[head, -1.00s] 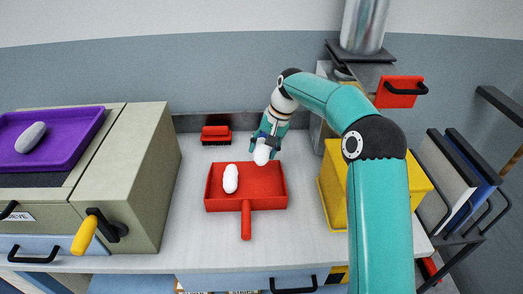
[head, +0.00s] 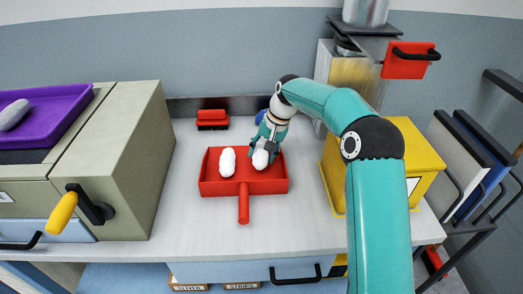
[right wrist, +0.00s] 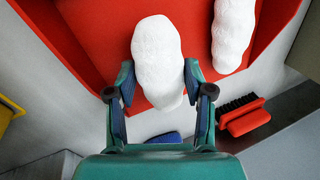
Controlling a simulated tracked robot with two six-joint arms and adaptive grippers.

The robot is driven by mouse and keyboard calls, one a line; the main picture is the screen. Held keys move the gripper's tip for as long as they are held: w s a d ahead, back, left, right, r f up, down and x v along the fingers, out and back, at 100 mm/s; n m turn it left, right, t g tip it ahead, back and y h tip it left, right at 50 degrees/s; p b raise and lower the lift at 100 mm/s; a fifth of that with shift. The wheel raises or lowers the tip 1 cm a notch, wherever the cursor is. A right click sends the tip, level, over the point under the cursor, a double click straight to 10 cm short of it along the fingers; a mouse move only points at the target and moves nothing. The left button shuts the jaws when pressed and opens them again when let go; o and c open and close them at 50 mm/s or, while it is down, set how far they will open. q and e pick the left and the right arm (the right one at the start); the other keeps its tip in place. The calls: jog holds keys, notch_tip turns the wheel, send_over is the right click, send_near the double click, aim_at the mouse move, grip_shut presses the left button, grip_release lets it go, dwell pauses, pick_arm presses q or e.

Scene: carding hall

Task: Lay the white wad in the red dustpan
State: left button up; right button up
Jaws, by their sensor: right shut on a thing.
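The red dustpan (head: 212,187) lies on the pale worktop with its handle toward me. One white wad (head: 227,161) lies in its left half; it also shows at the upper right of the right wrist view (right wrist: 233,32). My right gripper (head: 263,149) is shut on a second white wad (head: 260,160), seen between the fingers in the right wrist view (right wrist: 157,60). This held wad is over the right half of the dustpan, inside its walls. I cannot tell whether it touches the pan floor. My left gripper is not in view.
A red brush (head: 212,119) lies behind the dustpan. A beige machine (head: 125,165) with a purple tray (head: 55,115) stands left, a grey wad (head: 13,114) on the tray. A yellow box (head: 415,150) stands right. A blue thing (head: 261,117) is partly hidden behind my right gripper.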

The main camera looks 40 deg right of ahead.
jog(key=shift+f, duration=0.3)
jog(key=o, duration=1.2)
jog(key=shift+o, duration=0.2)
jog(key=v, duration=1.2)
